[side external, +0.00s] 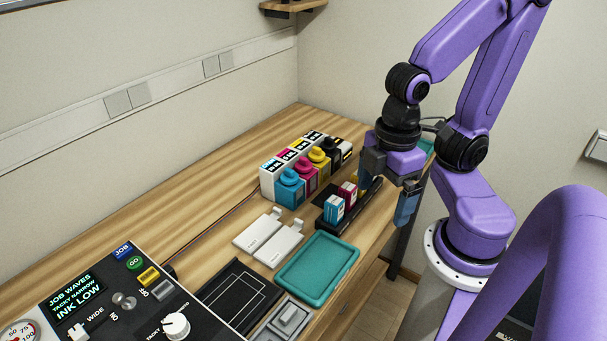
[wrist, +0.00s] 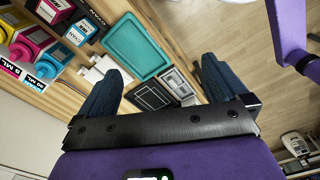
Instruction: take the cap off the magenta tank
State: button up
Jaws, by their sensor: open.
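The magenta tank (side external: 309,181) stands in a row of ink tanks at the back of the bench, between the cyan tank (side external: 291,194) and the yellow tank (side external: 321,169). Its round magenta cap (side external: 303,163) sits on top. In the wrist view the magenta tank (wrist: 24,43) shows at the upper left, outside the jaws. My gripper (side external: 390,196) is right of the tanks in the side view, apart from them, near the bench's front edge. In the wrist view my gripper (wrist: 161,70) has its blue fingers wide apart with nothing between them.
A black rack with small cartridges (side external: 334,208) stands between the tanks and my gripper. White flat pieces (side external: 258,232), a teal tray (side external: 318,268) and a dark framed plate (side external: 238,296) lie nearer the control panel (side external: 100,305). Bare wood lies left of the tanks.

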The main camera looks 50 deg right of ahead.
jog(key=shift+c, duration=0.3)
jog(key=c, duration=1)
jog(key=shift+w, duration=0.1)
jog(key=w+r+n+h, duration=0.1)
jog(key=w+n, duration=0.1)
jog(key=w, duration=0.8)
jog(key=n+h, duration=0.3)
jog(key=h, duration=0.1)
send_over(303, 158)
jog(key=a, duration=0.2)
jog(key=f, duration=1)
jog(key=shift+s+a, duration=0.1)
jog(key=shift+s, duration=0.1)
jog(key=shift+a+x, duration=0.15)
jog(key=shift+x, duration=1.2)
jog(key=shift+a+x, duration=0.1)
jog(key=shift+x, duration=1.25)
